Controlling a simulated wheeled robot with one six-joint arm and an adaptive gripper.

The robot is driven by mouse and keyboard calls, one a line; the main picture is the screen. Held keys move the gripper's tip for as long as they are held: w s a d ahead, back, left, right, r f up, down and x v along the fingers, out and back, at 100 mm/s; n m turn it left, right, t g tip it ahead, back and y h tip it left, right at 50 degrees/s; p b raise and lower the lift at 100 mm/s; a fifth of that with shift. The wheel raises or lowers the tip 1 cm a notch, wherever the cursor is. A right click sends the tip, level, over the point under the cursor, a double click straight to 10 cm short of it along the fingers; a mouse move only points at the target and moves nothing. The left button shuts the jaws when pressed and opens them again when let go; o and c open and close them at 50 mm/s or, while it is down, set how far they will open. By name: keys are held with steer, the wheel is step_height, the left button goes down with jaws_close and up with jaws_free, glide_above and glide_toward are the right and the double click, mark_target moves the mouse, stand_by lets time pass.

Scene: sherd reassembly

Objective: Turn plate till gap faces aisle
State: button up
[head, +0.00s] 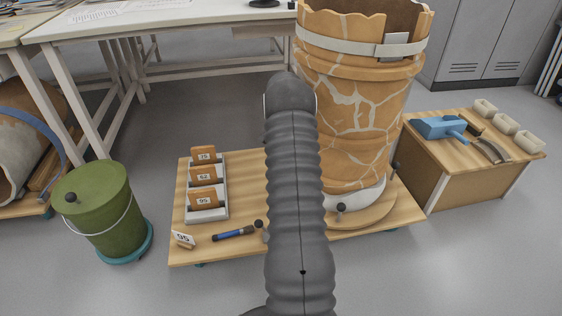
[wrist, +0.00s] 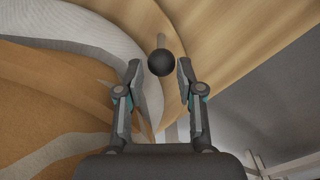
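A large cracked terracotta jar (head: 350,125) with pale filled seams stands on a round wooden plate (head: 372,215). Black ball knobs stand at the plate, one at the front (head: 341,207) and one at the right (head: 395,165). I cannot make out a gap in the jar's visible side; its rim is jagged. In the wrist view my gripper (wrist: 159,72) is open, with its fingers on either side of a black ball knob (wrist: 161,62) on a thin post. The fingers look apart from the knob. In the head view my arm hides the gripper and the jar's left edge.
A low wooden platform (head: 245,245) carries a rack of numbered sherds (head: 206,190), a blue-handled tool (head: 233,233) and a number card (head: 183,239). A green bucket (head: 95,205) stands left. A wooden crate (head: 455,180) with tools stands right. Grey floor lies open in front.

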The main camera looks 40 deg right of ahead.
steer(key=shift+r, duration=2.3)
